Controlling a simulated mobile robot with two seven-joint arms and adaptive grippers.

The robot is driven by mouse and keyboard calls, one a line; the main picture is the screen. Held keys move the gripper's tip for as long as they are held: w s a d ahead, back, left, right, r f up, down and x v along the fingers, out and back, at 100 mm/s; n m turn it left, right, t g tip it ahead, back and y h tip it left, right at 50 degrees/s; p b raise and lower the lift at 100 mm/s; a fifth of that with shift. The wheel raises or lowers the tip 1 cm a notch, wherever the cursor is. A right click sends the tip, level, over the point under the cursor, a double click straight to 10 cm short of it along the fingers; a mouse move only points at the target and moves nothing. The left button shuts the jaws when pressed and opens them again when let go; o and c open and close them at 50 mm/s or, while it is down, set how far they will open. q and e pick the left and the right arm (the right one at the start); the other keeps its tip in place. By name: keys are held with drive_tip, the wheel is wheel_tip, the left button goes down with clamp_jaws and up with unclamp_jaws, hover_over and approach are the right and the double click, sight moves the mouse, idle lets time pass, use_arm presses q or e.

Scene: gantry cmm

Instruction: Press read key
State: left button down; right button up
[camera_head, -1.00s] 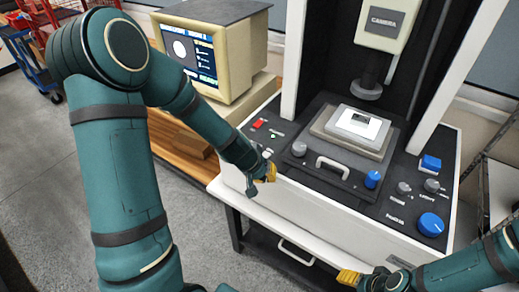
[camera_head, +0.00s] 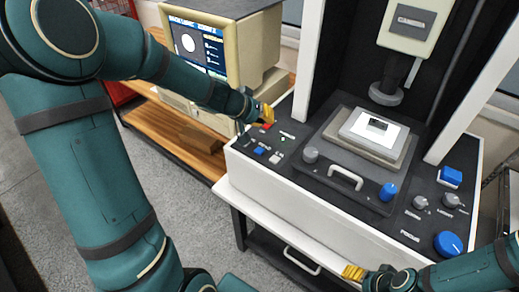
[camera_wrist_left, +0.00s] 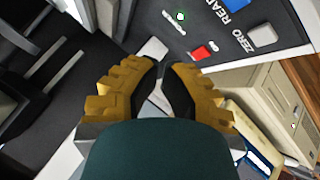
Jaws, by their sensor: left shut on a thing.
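The READ key (camera_wrist_left: 236,4) is a blue square key at the top of the left wrist view, partly cut off. In the head view a small blue key (camera_head: 259,150) shows on the console's left front part. My left gripper (camera_head: 262,114) is over the console's left edge, behind that key and close to the red button (camera_head: 267,126). In the left wrist view its yellow fingers (camera_wrist_left: 164,72) are drawn close together; what they hold cannot be made out. My right gripper (camera_head: 352,272) is low, by the console's front, and its jaws are unclear.
A pale ZERO key (camera_wrist_left: 262,36) sits beside READ. The console (camera_head: 340,205) also bears blue knobs (camera_head: 448,243), a handle (camera_head: 346,178) and a stage (camera_head: 372,135) under the camera head (camera_head: 410,20). A monitor (camera_head: 200,45) stands behind left.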

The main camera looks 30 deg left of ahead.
use_arm(q)
drive_tip(key=b, duration=0.6)
hover_over(263, 150)
wheel_tip(263, 150, down, 8)
drive_tip(key=shift+f+b, duration=0.45)
drive_tip(key=shift+b, duration=0.3)
drive_tip(key=shift+f, duration=0.1)
idle(0.7)
drive_tip(key=shift+f+b, duration=0.3)
drive_tip(key=shift+b, duration=0.4)
drive_tip(key=shift+f+b, duration=0.4)
drive_tip(key=shift+b, duration=0.05)
idle(0.4)
drive_tip(key=shift+r, duration=0.15)
idle(0.3)
drive_tip(key=shift+r+p, duration=0.5)
drive_tip(key=shift+r, duration=0.2)
